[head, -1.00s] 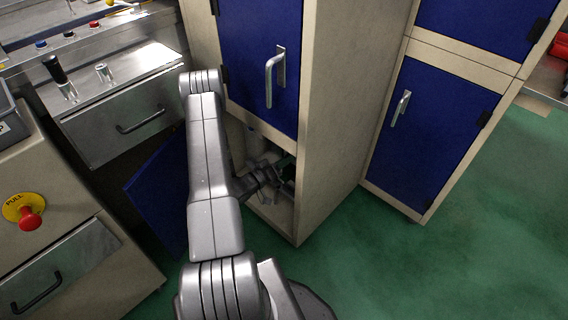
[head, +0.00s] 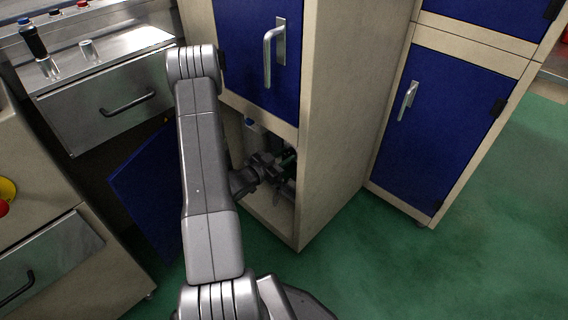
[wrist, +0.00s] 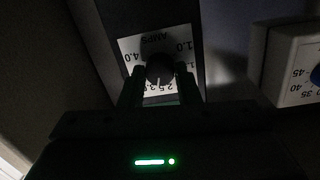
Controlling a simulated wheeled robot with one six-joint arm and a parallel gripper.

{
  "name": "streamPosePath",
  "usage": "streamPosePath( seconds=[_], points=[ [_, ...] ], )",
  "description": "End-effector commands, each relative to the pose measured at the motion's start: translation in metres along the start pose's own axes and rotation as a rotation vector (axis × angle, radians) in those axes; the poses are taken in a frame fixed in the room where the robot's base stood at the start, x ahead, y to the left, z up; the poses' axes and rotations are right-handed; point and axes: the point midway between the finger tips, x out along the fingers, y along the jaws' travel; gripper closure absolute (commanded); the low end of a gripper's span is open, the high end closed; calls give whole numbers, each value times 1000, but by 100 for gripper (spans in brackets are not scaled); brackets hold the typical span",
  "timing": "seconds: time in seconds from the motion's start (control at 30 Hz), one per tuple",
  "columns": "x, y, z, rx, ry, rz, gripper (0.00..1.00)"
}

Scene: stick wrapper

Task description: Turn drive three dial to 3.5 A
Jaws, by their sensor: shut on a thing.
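A black round dial knob (wrist: 160,68) sits on a white label plate (wrist: 130,50) marked AMPS in the wrist view, upside down. I make out 1.0 and 4.0 at its upper sides. A light pointer line on the knob points down in the picture, toward partly hidden numbers near 2.5. My gripper (wrist: 160,77) has one finger on each side of the knob and is shut on it. In the head view my gripper (head: 284,167) reaches into the open lower compartment of the cabinet (head: 345,120), and the dial is hidden there.
Another white dial plate (wrist: 297,60) with a blue knob, partly cut off, stands at the right in the wrist view. A blue door (head: 150,190) hangs open left of my arm. A metal drawer unit (head: 105,105) is at left. Green floor is free at right.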

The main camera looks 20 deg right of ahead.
Motion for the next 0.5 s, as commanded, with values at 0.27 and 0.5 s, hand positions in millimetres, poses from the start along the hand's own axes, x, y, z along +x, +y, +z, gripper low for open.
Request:
streamPosePath(
  seconds=[0.27, 0.5],
  points=[
    [1, 1, 5, 263, -11, -19, 93],
    [1, 2, 4, 490, -25, -35, 93]
  ],
)
